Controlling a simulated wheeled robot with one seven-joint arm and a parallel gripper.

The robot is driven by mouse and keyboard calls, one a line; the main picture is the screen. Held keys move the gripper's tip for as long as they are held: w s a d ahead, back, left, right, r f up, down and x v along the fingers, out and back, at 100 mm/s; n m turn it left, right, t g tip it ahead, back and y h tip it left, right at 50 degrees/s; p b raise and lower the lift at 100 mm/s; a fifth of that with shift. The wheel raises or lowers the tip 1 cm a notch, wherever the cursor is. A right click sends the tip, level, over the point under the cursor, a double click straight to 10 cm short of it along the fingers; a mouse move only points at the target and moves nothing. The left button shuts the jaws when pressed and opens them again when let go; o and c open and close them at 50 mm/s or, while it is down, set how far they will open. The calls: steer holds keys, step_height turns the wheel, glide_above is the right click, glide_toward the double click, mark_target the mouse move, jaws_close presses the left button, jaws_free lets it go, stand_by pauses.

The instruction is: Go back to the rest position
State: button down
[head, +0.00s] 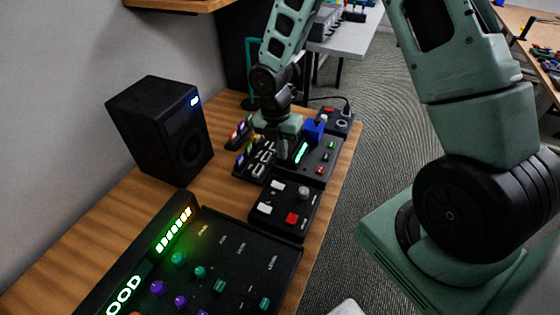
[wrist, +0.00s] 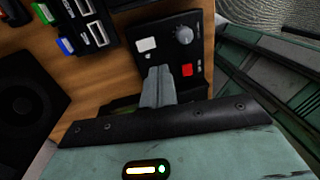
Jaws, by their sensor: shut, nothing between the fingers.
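My gripper (head: 284,153) is over the wooden desk (head: 130,215), pointing down among small black devices. In the wrist view its grey fingers (wrist: 157,86) are together with nothing between them. Behind them in that view is a black control box (wrist: 172,45) with a white button, a red button and a grey knob. The same box (head: 262,222) shows in the head view, nearer than my gripper. I cannot tell whether the fingertips touch anything.
A black speaker (head: 160,130) stands at the left by the wall. A large lit mixer panel (head: 225,265) fills the near desk. A black port block (head: 255,168) and a device with a blue block (head: 313,130) sit close to my gripper. Carpet lies to the right.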

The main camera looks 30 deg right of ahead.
steer(key=shift+d+r, duration=0.1)
steer(key=shift+r, duration=0.75)
steer(key=s+a+r+m, duration=0.7)
steer(key=a+r, duration=0.2)
steer(key=a, duration=0.1)
steer(key=s+a+r+m, duration=0.3)
steer(key=s+m, duration=0.2)
steer(key=s, duration=0.2)
steer(key=s+a+r+m+t+y, duration=0.1)
steer(key=s+a+r+m, duration=0.2)
steer(key=s, duration=0.5)
steer(key=shift+s+a+r+m, duration=0.25)
steer(key=shift+r+m, duration=0.35)
steer(key=shift+m, duration=0.5)
